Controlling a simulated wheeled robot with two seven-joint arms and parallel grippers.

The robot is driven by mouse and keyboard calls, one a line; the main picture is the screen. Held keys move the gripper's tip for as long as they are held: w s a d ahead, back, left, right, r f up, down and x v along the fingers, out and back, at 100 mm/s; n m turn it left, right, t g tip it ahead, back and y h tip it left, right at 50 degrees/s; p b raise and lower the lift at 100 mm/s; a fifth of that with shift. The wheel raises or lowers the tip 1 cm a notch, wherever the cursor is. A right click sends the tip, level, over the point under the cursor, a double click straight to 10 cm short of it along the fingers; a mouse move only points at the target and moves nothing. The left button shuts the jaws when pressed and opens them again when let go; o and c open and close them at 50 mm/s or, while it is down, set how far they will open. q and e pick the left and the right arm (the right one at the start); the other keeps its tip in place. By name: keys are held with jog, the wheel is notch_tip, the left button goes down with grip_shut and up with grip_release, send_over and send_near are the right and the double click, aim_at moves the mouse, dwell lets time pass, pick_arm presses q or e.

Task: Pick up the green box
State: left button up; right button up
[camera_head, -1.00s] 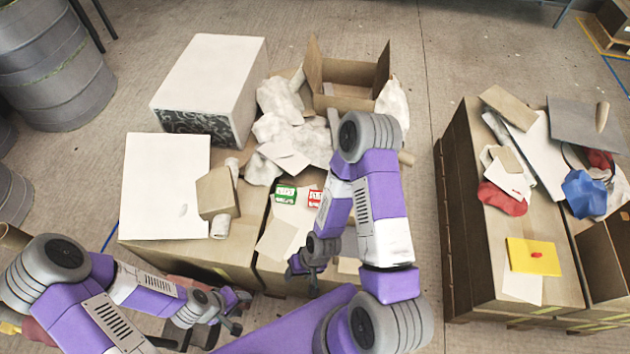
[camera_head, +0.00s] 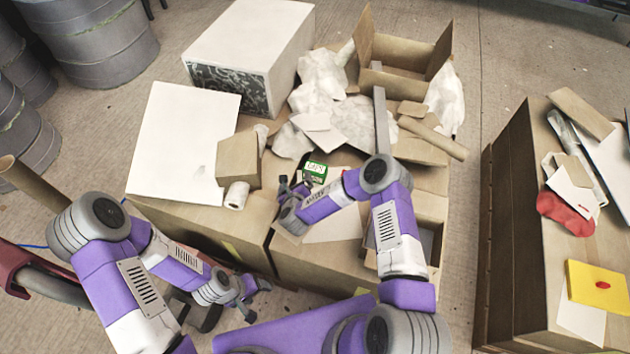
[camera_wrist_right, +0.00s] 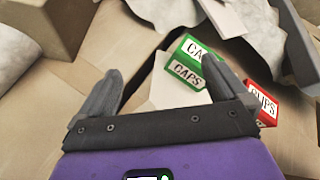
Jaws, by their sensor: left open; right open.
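The green box (camera_head: 315,170), small with a white label, lies on the cardboard table top near the white crumpled sheets. In the right wrist view the green box (camera_wrist_right: 185,73) reads "CAPS" and sits ahead of the jaws, nearer the right finger, which covers part of it. My right gripper (camera_head: 292,187) is open and just left of and nearer than the box. It also shows in the right wrist view (camera_wrist_right: 159,70) with nothing held. My left gripper (camera_head: 258,292) is open and empty, low in front of the table.
A red box (camera_wrist_right: 262,101) lies right of the green one, outside the right finger. A brown block (camera_head: 238,160) and a white roll (camera_head: 237,195) stand to the left. An open carton (camera_head: 400,85) is at the back. A cardboard tube (camera_head: 432,138) lies right.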

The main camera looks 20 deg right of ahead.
aim_at(315, 172)
jog(key=d+f+m+h+b, duration=0.1)
jog(key=m, duration=0.1)
jog(key=w+d+f+m+h+b, duration=0.1)
jog(key=m, duration=0.2)
jog(key=d+f+m+h+b, duration=0.1)
jog(key=d+m, duration=0.1)
jog(key=m, duration=0.1)
jog(key=shift+w+f+g+h, duration=0.25)
jog(key=shift+f+g+h, duration=0.05)
jog(key=shift+f+h, duration=0.1)
jog(key=shift+d+f+m+h+b, duration=0.25)
jog(key=shift+d+m+h+b, duration=0.25)
jog(key=shift+m, duration=0.5)
jog(key=shift+w+d+f, duration=0.1)
jog(key=shift+w+d, duration=0.2)
jog(key=b+x, duration=0.2)
jog(key=x, duration=0.5)
jog(key=shift+s+b, duration=0.1)
jog(key=shift+b, duration=0.3)
pick_arm(q)
notch_tip(315, 172, down, 8)
pick_arm(e)
jog(key=shift+c, duration=0.3)
jog(key=c, duration=0.7)
